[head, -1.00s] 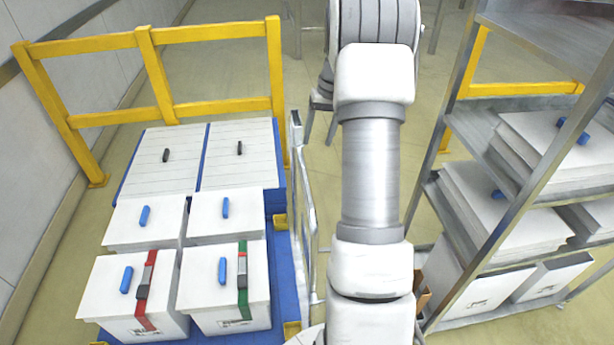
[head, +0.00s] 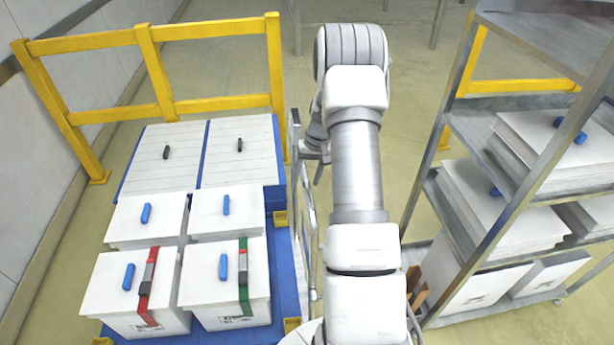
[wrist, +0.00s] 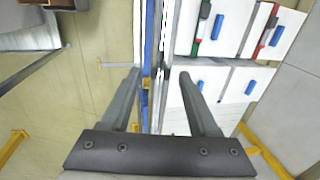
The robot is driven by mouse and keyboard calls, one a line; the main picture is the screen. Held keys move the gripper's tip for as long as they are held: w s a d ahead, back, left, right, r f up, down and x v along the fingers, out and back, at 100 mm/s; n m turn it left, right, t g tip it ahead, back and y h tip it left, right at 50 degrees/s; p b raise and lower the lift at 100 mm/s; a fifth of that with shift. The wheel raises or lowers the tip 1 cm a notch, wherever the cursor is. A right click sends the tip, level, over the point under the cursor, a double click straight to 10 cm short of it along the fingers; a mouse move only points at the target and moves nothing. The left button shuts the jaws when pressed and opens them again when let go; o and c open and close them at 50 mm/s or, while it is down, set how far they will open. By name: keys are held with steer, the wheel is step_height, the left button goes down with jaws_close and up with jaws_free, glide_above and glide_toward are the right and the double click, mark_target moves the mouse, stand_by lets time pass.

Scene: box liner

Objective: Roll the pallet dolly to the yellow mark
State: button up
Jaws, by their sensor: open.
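The pallet dolly (head: 287,262) has a blue deck loaded with white boxes and stands at the left in the head view. A grey metal handle frame (head: 309,240) rises along its right side. My gripper (head: 317,165) is near the far, upper end of this frame. In the wrist view my gripper (wrist: 160,85) is open and empty. The handle frame (wrist: 157,90) runs between its two spread fingers in the picture. I cannot tell whether it lies within their reach, and no touch shows. I cannot make out a yellow floor mark.
A yellow guard rail (head: 155,60) stands behind the dolly, with a wall (head: 60,110) to its left. A metal rack (head: 470,150) with white boxes stands on the right. Open floor (head: 240,70) shows beyond the rail.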

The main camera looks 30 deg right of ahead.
steer(key=shift+c, duration=0.3)
jaws_close()
stand_by(1.1)
